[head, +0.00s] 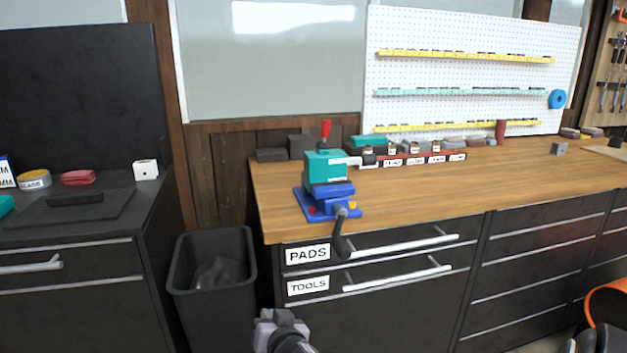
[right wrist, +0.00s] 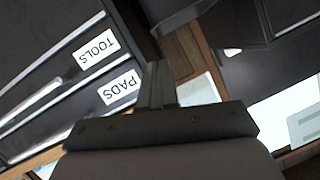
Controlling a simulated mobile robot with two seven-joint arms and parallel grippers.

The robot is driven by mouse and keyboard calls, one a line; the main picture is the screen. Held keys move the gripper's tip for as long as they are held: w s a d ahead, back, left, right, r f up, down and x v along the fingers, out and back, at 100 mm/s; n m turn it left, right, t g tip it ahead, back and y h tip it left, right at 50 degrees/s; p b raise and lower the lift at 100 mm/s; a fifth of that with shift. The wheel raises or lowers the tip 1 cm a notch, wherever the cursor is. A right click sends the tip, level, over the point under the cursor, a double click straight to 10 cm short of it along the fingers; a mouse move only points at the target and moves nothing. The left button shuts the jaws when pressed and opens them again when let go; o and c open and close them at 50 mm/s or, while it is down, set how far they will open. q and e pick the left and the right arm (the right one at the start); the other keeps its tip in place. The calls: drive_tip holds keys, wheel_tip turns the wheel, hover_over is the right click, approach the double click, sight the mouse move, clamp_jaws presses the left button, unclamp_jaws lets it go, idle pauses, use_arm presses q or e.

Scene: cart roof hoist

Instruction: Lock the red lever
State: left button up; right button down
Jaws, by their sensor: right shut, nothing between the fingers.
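The red lever (head: 326,130) stands nearly upright on top of a teal and blue vise-like device (head: 325,180) near the left front corner of the wooden bench. The device has a silver arm pointing right and a black-handled crank (head: 341,238) hanging over the bench's front edge. My right gripper (head: 267,322) is low in front of the drawers, below and left of the device, well apart from the lever. In the right wrist view its fingers (right wrist: 158,85) are together and empty. The lever does not show in the right wrist view. My left gripper is not in view.
A black bin (head: 215,285) stands left of the drawers, and a black cabinet (head: 70,240) stands further left. Small blocks and a labelled red tray (head: 415,160) lie behind the device. The bench top (head: 440,190) to its right is mostly clear. Drawer handles (head: 400,245) stick out below.

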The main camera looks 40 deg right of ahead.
drive_tip(key=w+d+r+m+g+h, duration=0.1)
drive_tip(key=w+d+r+m+h, duration=0.25)
drive_tip(key=r+m, duration=0.4)
drive_tip(key=w+d+r+m+h, duration=0.3)
drive_tip(key=w+d+r+m, duration=0.15)
drive_tip(key=r, duration=0.65)
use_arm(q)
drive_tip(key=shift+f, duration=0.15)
use_arm(e)
drive_tip(key=s+d+r+m+g+h, duration=0.1)
drive_tip(key=d+r+m+g+h, duration=0.1)
drive_tip(key=r+m, duration=0.4)
drive_tip(key=s+d+r+m+g+h, duration=0.1)
drive_tip(key=d+r+m, duration=0.3)
drive_tip(key=r, duration=0.5)
drive_tip(key=shift+s+r+m+g+h, duration=0.4)
drive_tip(key=shift+m+g, duration=0.4)
drive_tip(key=shift+m, duration=0.3)
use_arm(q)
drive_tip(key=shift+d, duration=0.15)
use_arm(e)
drive_tip(key=shift+w+d, duration=0.1)
drive_tip(key=shift+w, duration=0.05)
